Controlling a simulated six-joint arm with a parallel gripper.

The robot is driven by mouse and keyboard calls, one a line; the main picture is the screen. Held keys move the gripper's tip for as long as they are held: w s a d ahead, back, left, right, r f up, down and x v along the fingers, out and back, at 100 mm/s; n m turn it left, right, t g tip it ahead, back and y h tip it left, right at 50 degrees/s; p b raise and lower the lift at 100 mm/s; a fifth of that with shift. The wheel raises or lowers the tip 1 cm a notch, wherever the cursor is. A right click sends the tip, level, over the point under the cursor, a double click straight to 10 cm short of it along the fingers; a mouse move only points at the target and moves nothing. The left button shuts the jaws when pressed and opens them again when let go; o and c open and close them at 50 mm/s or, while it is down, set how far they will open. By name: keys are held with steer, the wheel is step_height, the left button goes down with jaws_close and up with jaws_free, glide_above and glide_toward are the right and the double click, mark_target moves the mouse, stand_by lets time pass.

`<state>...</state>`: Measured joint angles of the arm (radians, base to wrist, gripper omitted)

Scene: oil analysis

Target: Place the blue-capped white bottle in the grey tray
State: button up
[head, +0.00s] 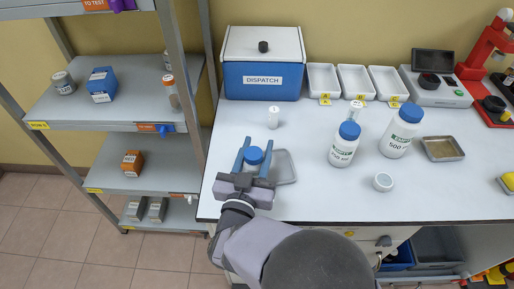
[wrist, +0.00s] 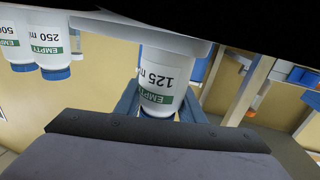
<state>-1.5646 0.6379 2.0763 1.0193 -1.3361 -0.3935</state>
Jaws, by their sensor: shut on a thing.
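The blue-capped white bottle is between my gripper's blue fingers (head: 257,146); its blue cap (head: 253,155) shows from above in the head view. In the wrist view, which is upside down, its white body (wrist: 163,80) reads 125 ml and EMPTY, and the fingers flank it. The bottle looks upright. The grey tray (head: 286,168) lies on the bench, partly hidden by my gripper, with its visible part to the right of the bottle. The tray's pale edge (wrist: 135,28) appears right at the bottle's base in the wrist view. I cannot tell whether they touch.
Two larger blue-capped bottles, 250 ml (head: 343,146) and 500 ml (head: 401,131), stand to the right. A small white vial (head: 273,117) stands behind the tray. A blue DISPATCH box (head: 262,80) is at the back. A metal shelf (head: 130,178) stands left of the bench.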

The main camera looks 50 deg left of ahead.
mark_target(251, 168)
steer(key=shift+f, duration=0.1)
steer(key=o, duration=1)
steer(key=shift+r, duration=0.2)
steer(key=b+v, duration=0.1)
steer(key=v, duration=0.6)
steer(key=shift+s+d, duration=0.15)
steer(key=shift+s, duration=0.1)
steer(key=shift+w, duration=0.1)
